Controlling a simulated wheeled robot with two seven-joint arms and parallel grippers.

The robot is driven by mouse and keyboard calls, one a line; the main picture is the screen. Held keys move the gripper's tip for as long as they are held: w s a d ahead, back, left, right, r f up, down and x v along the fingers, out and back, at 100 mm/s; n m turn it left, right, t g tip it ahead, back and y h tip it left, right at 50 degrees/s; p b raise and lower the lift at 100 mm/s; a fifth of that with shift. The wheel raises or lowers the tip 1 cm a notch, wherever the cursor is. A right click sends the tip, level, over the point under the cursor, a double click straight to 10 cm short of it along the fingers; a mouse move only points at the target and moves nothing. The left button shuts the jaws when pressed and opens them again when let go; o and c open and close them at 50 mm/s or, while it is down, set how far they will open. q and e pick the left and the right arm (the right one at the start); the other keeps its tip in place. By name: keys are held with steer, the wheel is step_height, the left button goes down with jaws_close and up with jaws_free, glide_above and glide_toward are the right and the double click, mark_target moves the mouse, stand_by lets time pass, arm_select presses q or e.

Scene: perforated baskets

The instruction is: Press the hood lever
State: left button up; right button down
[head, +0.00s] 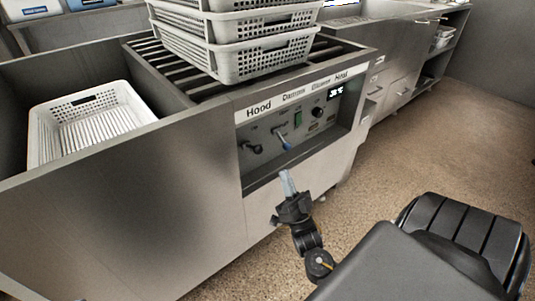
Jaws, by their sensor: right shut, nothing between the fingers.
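The control panel (299,119) is recessed in the front of a grey metal machine, with a "Hood" label (258,108) at the left of its top edge. A dark lever (252,147) sits at the panel's left, below that label. A lever with a blue tip (284,142) sits to its right. I cannot tell for certain which one is the hood lever. My right gripper (287,182) is shut and empty, its pale fingers pointing up just below and in front of the panel recess, apart from both levers. My left gripper is out of view.
A stack of white perforated baskets (237,62) stands on the slatted top above the panel. Another white basket (90,125) sits in the sink at left. The recess's lower ledge (290,168) lies between gripper and levers. Open brown floor (430,140) extends to the right.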

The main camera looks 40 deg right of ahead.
mark_target(252, 147)
steer(key=x, duration=1)
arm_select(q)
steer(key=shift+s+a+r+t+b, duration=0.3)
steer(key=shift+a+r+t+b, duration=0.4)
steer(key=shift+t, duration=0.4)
arm_select(e)
steer(key=shift+w+a+f, duration=0.25)
steer(key=shift+w+f, duration=0.1)
steer(key=shift+f, duration=0.2)
steer(key=shift+w+a+f, duration=0.2)
steer(key=shift+w+f, duration=0.1)
steer(key=shift+f, duration=0.3)
steer(key=shift+w+a+f, duration=0.25)
steer(key=shift+w+f, duration=0.1)
steer(key=shift+f, duration=0.2)
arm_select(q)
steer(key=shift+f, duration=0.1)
arm_select(e)
steer(key=shift+d, duration=0.15)
